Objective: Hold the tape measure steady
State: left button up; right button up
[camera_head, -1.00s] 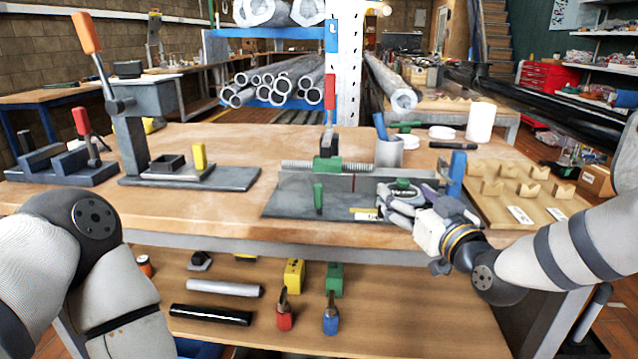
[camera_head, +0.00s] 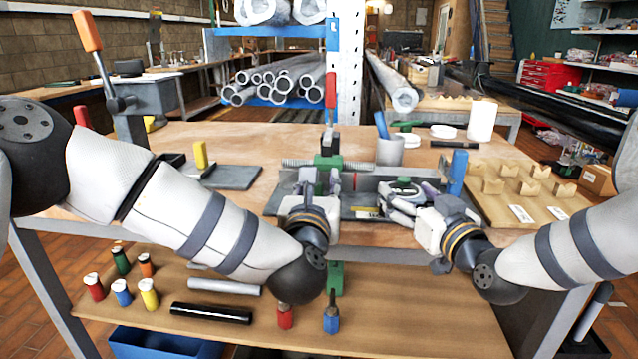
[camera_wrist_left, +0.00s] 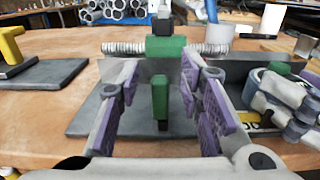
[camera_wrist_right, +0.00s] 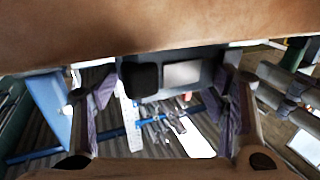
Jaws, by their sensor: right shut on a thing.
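The tape measure (camera_head: 403,183) appears as a green-topped body at the right of the grey fixture plate, between the fingers of my right gripper (camera_head: 405,193). A yellow marked strip (camera_head: 366,213) lies to its left on the plate and also shows in the left wrist view (camera_wrist_left: 248,117). My right gripper is shut on the tape measure, whose body is largely hidden by the fingers. My left gripper (camera_head: 321,188) is open and empty over the plate's front. In the left wrist view, an upright green handle (camera_wrist_left: 160,96) appears between its spread fingers, apart from both.
The fixture has a green block with a threaded rod (camera_head: 328,162) and a red-handled lever (camera_head: 330,92). A blue post (camera_head: 458,165) stands right of my right gripper. A wooden rack (camera_head: 510,205) lies further right. A grey cup (camera_head: 389,150) stands behind.

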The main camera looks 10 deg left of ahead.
pick_arm(q)
jog(key=shift+w, duration=0.45)
grip_shut()
jog(key=a, duration=1)
jog(key=shift+s, duration=0.1)
grip_release()
jog(key=shift+s, duration=0.1)
